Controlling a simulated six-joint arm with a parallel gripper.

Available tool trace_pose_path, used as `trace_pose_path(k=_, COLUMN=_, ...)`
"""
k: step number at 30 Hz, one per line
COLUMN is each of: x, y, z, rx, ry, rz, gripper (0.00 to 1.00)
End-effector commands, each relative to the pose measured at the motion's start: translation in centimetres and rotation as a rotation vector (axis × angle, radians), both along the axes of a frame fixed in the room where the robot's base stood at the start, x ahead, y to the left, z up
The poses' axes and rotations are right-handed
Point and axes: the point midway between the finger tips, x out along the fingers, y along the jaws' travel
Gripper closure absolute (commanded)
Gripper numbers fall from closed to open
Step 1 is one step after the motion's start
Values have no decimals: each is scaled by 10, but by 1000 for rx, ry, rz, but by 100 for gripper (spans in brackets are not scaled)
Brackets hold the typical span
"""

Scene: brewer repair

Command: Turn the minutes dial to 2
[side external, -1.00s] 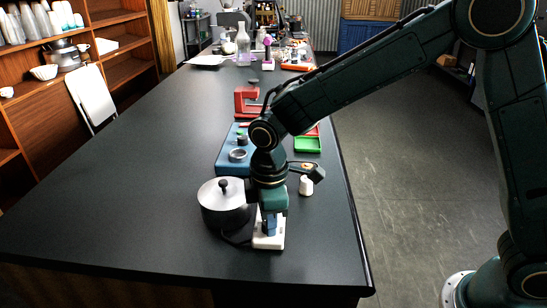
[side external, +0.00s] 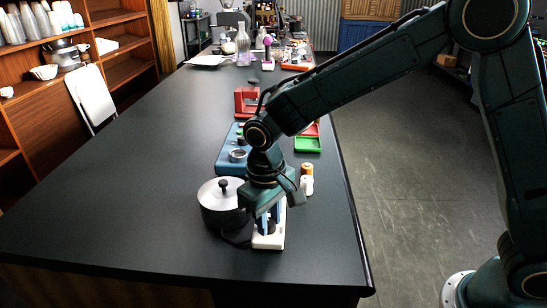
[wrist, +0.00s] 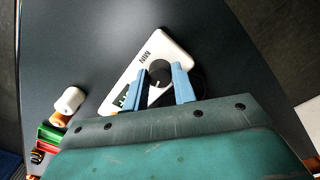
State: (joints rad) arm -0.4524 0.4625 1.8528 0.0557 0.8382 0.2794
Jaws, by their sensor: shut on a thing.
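The white timer unit (wrist: 175,45) lies on the dark counter, with "MIN" printed at its far end. It also shows in the side external view (side external: 262,243), under my gripper. The round black minutes dial (wrist: 160,72) has a pale pointer mark. My gripper (wrist: 159,76) has its two blue fingers on either side of the dial, shut on it. In the side external view my gripper (side external: 270,225) points down at the timer. I cannot read the dial's number.
A white cylinder (side external: 307,187) and an orange one (side external: 307,169) stand behind to the right. A blue unit (side external: 229,165) and a green tray (side external: 308,144) are farther back. The counter's left is clear.

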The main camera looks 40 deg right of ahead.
Motion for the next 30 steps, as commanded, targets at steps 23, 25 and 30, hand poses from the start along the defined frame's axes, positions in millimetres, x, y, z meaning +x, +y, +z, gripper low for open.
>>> trace_pose_path(k=23, x=0, y=0, z=1, rx=1, ry=-1, rz=-154, gripper=96)
trace_pose_path(k=25, x=0, y=0, z=1, rx=1, ry=-1, rz=-153, gripper=66)
trace_pose_path(k=30, x=0, y=0, z=1, rx=1, ry=-1, rz=-153, gripper=52)
